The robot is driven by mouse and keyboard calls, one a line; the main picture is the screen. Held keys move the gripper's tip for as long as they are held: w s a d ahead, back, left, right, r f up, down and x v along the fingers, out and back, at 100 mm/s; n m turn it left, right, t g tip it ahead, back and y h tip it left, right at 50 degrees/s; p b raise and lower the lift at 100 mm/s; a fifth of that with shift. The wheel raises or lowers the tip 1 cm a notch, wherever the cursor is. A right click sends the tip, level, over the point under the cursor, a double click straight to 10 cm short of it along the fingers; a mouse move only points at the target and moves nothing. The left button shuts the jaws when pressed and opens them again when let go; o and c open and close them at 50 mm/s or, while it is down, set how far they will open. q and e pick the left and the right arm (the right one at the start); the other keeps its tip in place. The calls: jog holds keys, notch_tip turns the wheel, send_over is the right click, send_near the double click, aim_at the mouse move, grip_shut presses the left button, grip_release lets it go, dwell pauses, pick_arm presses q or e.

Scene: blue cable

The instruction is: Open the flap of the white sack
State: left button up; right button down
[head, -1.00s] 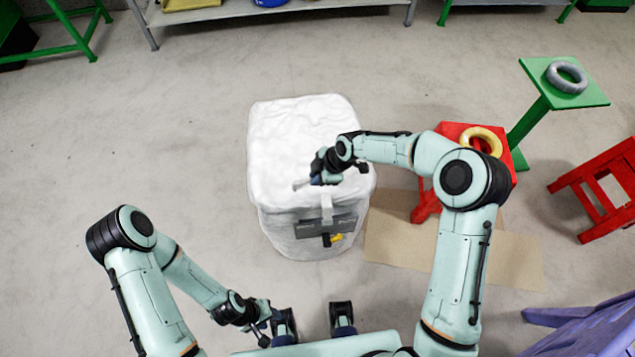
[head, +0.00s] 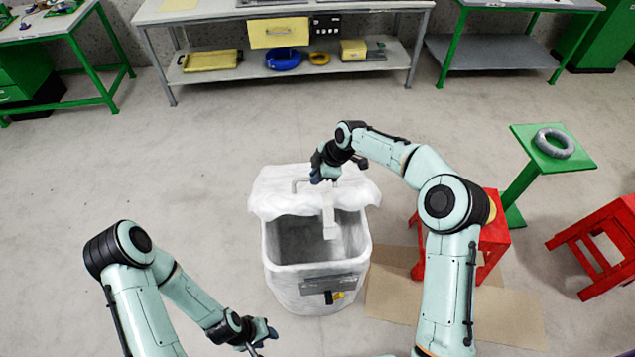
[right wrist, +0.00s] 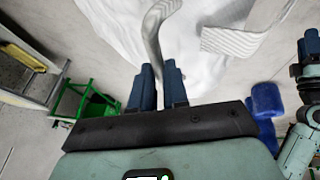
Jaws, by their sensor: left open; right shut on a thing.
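The white sack (head: 285,290) stands upright on the floor in the head view. Its top is open at the front, showing a grey hollow inside. The white flap (head: 275,192) is lifted and lies back toward the far side. A pale strap (head: 329,217) hangs from the flap over the opening. My right gripper (head: 322,172) is above the flap, shut on the strap. In the right wrist view the strap (right wrist: 154,38) runs up from between the blue fingers (right wrist: 158,75). My left gripper (head: 262,336) is open and empty, low and left of the sack's front.
A red stool (head: 492,240) and a cardboard sheet (head: 400,310) are right of the sack. A green stand (head: 582,160) with a grey coil (head: 554,143) is farther right. A workbench (head: 200,90) stands at the back. The floor left of the sack is clear.

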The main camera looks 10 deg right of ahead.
jog(key=shift+w+d+f, duration=0.1)
jog(key=shift+d+f, duration=0.15)
jog(key=shift+f, duration=0.15)
jog(key=c, duration=1.4)
grip_release()
jog(key=shift+o, duration=1.4)
jog(key=shift+w+f, duration=0.1)
jog(key=shift+w, duration=0.1)
jog(key=shift+w+a, duration=0.1)
jog(key=shift+w, duration=0.05)
jog(key=shift+r, duration=0.2)
jog(key=shift+r, duration=0.1)
jog(key=v, duration=1.3)
